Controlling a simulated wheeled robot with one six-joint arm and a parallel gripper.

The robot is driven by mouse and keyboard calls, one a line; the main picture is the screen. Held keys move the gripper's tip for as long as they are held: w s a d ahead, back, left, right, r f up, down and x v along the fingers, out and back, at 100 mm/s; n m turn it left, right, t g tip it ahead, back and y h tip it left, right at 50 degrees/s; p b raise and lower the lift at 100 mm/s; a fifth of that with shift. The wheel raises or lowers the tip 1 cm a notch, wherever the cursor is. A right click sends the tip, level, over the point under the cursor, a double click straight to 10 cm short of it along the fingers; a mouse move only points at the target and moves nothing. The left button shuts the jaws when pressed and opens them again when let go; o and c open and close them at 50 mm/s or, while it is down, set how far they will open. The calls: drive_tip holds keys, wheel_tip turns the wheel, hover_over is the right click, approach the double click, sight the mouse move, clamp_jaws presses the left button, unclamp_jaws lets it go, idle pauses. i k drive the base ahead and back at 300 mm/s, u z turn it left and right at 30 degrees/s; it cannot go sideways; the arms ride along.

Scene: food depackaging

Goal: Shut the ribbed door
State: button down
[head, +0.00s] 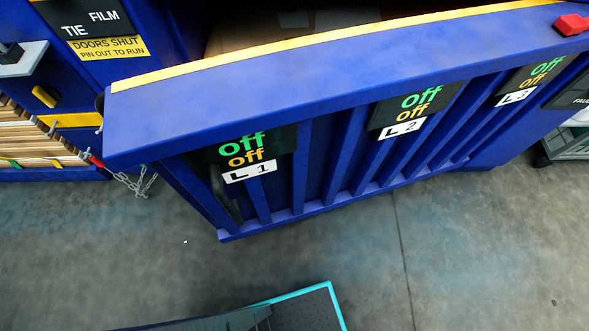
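The ribbed door (330,155) is a large blue panel with upright ribs and a thick top edge. It runs slantwise across the head view, its left end nearer me and standing out in front of the blue machine front (120,75). It looks swung open, with a dark space and brown cardboard-like surfaces behind its top. A dark handle (226,195) sits low near its left end. Labels L1, L2 and L3 with "off" lettering are on its face. My gripper is not in view.
A red pin (95,161) on a chain (134,183) hangs at the left, beside a stack of flat brown sheets (35,135). A sign reads "doors shut, pin out to run" (110,48). Grey floor (330,245) before the door is clear. A dark cyan-edged part shows at the bottom.

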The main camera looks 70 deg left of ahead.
sight(329, 83)
drive_tip(key=z, duration=0.1)
drive_tip(key=i, duration=0.85)
drive_tip(key=u, duration=2.75)
